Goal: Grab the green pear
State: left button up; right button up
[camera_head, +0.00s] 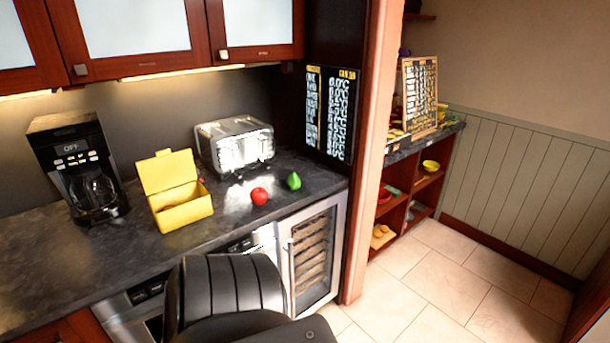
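The green pear (294,181) sits on the dark countertop (120,262), near its right end. It is small and bright green. A red apple-like fruit (259,196) lies just to its left, a small gap apart. No gripper of mine shows in the head view, so I cannot see whether either one is open or shut.
An open yellow box (182,208), a silver toaster (235,143) and a black coffee maker (78,167) stand on the counter. A black chair-like shape (225,290) is in front. A wooden post (368,150) borders the counter's right end. Tiled floor (440,290) is open at right.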

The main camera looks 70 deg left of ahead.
aim_at(294, 181)
jog(key=u, duration=0.55)
jog(key=i, duration=0.9)
jog(key=u, duration=0.85)
